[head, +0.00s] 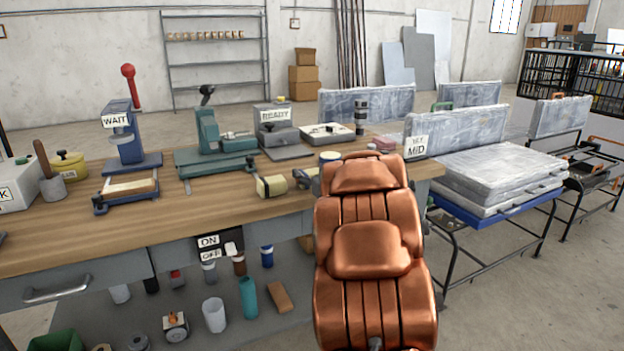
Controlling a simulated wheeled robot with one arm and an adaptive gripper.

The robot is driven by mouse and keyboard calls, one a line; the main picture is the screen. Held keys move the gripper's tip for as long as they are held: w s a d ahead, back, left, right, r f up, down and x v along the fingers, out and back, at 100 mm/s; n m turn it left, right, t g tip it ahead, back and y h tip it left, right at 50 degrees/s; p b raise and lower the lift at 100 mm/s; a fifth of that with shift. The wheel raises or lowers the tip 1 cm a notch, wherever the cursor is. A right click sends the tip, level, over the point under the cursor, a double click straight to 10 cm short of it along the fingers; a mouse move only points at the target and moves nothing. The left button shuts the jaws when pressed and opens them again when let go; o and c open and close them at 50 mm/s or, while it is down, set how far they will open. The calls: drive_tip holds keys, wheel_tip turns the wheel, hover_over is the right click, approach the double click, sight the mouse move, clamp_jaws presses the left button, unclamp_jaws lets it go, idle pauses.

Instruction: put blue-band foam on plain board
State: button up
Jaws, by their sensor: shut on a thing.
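My copper-coloured arm (370,250) rises in front of the right end of the wooden bench in the head view. My gripper and whatever it holds cannot be made out; the arm covers that area. I cannot pick out a foam piece with a blue band for sure. I cannot tell which surface is the plain board; a low pale slab (327,133) lies at the back of the bench.
On the bench (215,212) stand a press marked WAIT (124,135), a green device (212,140) and a unit marked READY (275,125). A blue-framed cart (497,215) with stacked grey panels stands right. Bare bench top lies front left. Several containers sit below.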

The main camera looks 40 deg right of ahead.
sight(312, 174)
drive_tip(key=shift+r, duration=0.1)
drive_tip(key=shift+s+r+p, duration=0.1)
drive_tip(key=shift+r+p, duration=0.7)
drive_tip(key=shift+r, duration=1.1)
drive_tip(key=shift+s+a+f, duration=0.15)
drive_tip(key=shift+s+a, duration=0.4)
drive_tip(key=shift+s, duration=0.15)
drive_tip(key=s+a, duration=0.2)
drive_tip(key=s, duration=0.1)
drive_tip(key=s+a, duration=0.3)
drive_tip(key=s, duration=0.1)
drive_tip(key=s+a+r, duration=0.1)
drive_tip(key=s+a, duration=0.2)
drive_tip(key=s, duration=0.1)
drive_tip(key=shift+s+a, duration=0.1)
drive_tip(key=shift+a, duration=0.15)
drive_tip(key=shift+r, duration=0.1)
